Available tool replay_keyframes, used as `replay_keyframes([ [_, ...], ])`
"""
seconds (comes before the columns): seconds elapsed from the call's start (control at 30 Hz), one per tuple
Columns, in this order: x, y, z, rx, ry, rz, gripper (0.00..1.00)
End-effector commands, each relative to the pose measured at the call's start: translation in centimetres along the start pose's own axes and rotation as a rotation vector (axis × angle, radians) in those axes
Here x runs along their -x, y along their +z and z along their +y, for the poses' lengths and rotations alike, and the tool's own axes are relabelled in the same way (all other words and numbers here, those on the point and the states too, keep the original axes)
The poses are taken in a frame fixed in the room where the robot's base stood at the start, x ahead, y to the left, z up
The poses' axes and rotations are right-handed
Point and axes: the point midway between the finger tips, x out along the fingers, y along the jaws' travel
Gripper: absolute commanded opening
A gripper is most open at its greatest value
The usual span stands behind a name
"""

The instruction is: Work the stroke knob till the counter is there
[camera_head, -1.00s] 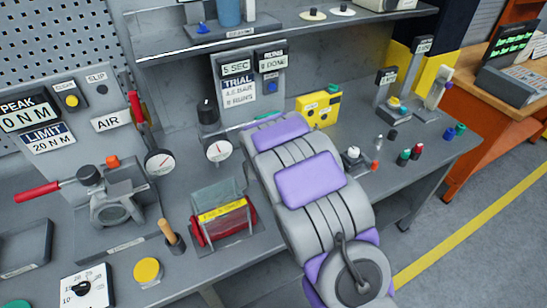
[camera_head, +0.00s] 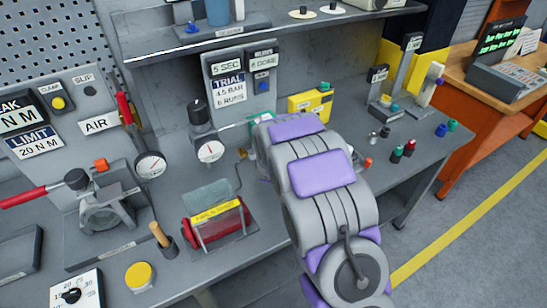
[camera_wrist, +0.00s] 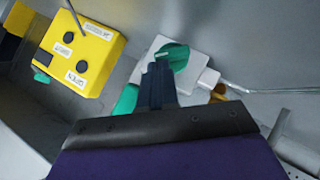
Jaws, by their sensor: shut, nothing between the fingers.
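A green knob (camera_wrist: 172,57) sits on a white block in the wrist view; its label cannot be read. My gripper (camera_wrist: 158,72) is shut and empty, with its dark fingertips at the knob's near edge. I cannot tell whether they touch it. In the head view my arm hides the gripper and most of the block, leaving a bit of green at its left edge. The counter (camera_head: 263,57) is the small "DONE" display on the back panel; its digit is too small to be sure of. The trial card (camera_head: 229,87) below seems to read 4.5 bar, 6 runs.
A yellow box (camera_wrist: 80,52) with two dark holes stands left of the white block; it also shows in the head view (camera_head: 311,103). A thin pipe runs right from the block. A pressure gauge (camera_head: 209,151) and a red cylinder under a clear guard (camera_head: 214,212) stand to the left.

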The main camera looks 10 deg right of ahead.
Motion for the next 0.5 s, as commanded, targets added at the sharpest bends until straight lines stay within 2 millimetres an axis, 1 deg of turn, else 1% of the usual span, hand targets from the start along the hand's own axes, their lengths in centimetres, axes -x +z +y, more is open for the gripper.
replay_keyframes([
  [0.5,-0.06,0.0,0.17,-0.051,-0.051,0.001,0.0],
])
